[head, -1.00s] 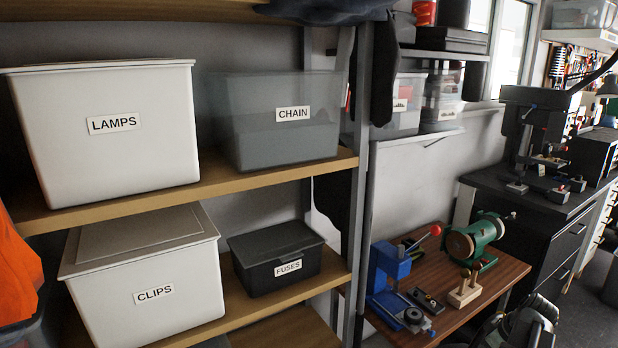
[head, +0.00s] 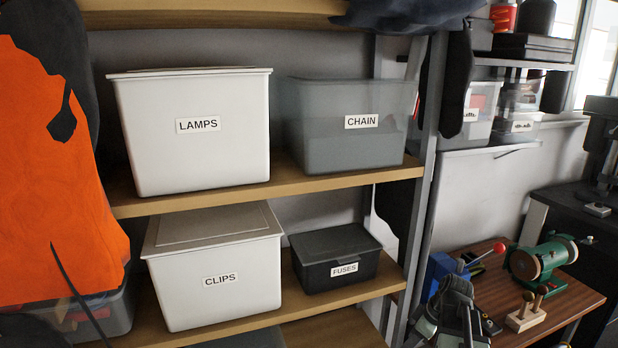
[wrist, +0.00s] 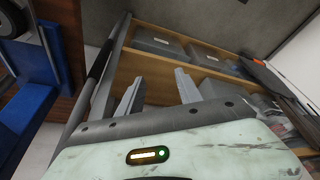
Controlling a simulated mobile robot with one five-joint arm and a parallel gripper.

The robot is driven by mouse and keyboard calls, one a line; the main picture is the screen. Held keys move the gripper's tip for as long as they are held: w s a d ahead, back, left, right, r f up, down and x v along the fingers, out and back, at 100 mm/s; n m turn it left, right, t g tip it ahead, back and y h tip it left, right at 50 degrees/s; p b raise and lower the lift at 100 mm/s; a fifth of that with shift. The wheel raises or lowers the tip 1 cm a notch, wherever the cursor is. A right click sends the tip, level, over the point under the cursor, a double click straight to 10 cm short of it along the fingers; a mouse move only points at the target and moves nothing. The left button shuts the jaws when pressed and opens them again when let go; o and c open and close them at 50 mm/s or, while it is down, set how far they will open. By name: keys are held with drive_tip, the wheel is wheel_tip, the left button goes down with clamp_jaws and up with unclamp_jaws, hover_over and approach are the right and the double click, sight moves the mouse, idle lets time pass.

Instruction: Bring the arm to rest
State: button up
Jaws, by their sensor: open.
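My gripper shows in the wrist view (wrist: 158,92), its two grey fingers apart with only the shelving visible behind the gap. No object is between the fingers. In the head view part of my arm (head: 452,308) shows at the bottom, right of the shelf post and in front of the small wooden table (head: 485,292). It hides part of the blue tool (head: 438,270) there.
The shelf holds boxes labelled LAMPS (head: 190,150), CHAIN (head: 345,145), CLIPS (head: 215,300) and FUSES (head: 330,250). An orange garment (head: 60,190) hangs at the left. A green grinder (head: 545,257) and a wooden block (head: 526,315) stand on the table.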

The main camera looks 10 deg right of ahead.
drive_tip(key=s+a+r+m+g+h+p, duration=0.1)
drive_tip(key=a+m, duration=0.7)
drive_tip(key=a, duration=1.8)
drive_tip(key=shift+s+g+h+p, duration=0.45)
drive_tip(key=shift+s+g+h, duration=0.25)
drive_tip(key=shift+g, duration=0.2)
drive_tip(key=shift+r, duration=0.1)
